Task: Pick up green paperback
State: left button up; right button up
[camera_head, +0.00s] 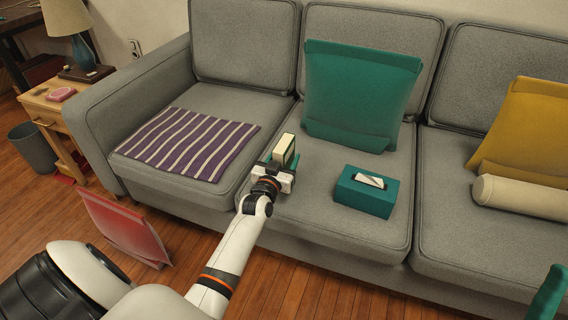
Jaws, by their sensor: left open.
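The green paperback (284,147) stands upright on the grey sofa, near the gap between the left and middle seat cushions. Its cream side and a strip of green show above my gripper; its lower part is hidden behind the gripper. My left gripper (276,167) is open and right at the paperback, reaching in from the front. I cannot tell whether the fingers touch it or are around it. My right gripper is not in view.
A purple striped cloth (188,143) lies left of the gripper. A teal tissue box (363,196) and green cushion (358,95) are to the right. A mustard cushion (525,125) and cream bolster (520,197) lie farther right. A red object (122,226) stands on the floor.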

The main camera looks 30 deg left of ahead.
pick_arm(q)
jog(key=shift+c, duration=0.2)
jog(key=c, duration=1.2)
jog(key=shift+r, duration=0.1)
